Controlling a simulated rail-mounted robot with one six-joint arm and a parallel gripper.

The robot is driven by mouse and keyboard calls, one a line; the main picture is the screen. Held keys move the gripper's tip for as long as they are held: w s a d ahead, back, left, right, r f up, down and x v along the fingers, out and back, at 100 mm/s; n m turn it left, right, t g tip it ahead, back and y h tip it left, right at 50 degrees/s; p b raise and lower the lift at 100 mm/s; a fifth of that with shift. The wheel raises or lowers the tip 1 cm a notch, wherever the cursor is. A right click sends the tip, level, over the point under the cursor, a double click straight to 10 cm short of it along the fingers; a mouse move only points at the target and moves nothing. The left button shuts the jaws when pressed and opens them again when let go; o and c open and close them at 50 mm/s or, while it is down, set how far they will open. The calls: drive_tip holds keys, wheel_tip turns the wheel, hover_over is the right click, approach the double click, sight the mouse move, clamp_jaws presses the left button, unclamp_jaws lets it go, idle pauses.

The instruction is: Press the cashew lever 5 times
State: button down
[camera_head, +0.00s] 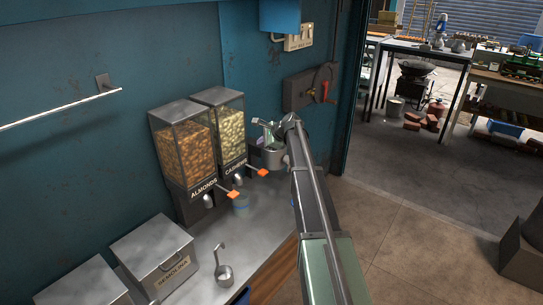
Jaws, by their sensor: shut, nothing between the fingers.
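The cashew dispenser (231,130) is a clear-sided hopper with a grey lid and pale nuts, labelled CASHEWS, against the blue wall. Its cashew lever (262,172) is a thin rod with an orange tab, pointing right from the lower front. My gripper (262,130) is small in the picture, at the far end of my arm. It appears above the cashew lever and right of the hopper, apart from the orange tab in the picture. It is shut and empty; its fingertips are hard to make out.
The almond dispenser (182,147) stands just left, with its own orange-tabbed lever (233,194). A semolina box (160,262) and a small metal ladle (224,275) are nearer on the grey counter. A grey metal vessel (273,157) shows beside my arm.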

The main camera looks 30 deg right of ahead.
sight(263, 172)
drive_tip(key=shift+s+a+f+n+g, duration=0.25)
drive_tip(key=shift+s+f+n+g, duration=0.15)
drive_tip(key=shift+s+f+n, duration=0.1)
drive_tip(key=shift+w, duration=0.1)
wheel_tip(263, 172, down, 9)
drive_tip(key=b, duration=0.9)
drive_tip(key=shift+r, duration=0.1)
idle(1.2)
drive_tip(key=shift+f+b, duration=0.35)
drive_tip(key=shift+f, duration=0.05)
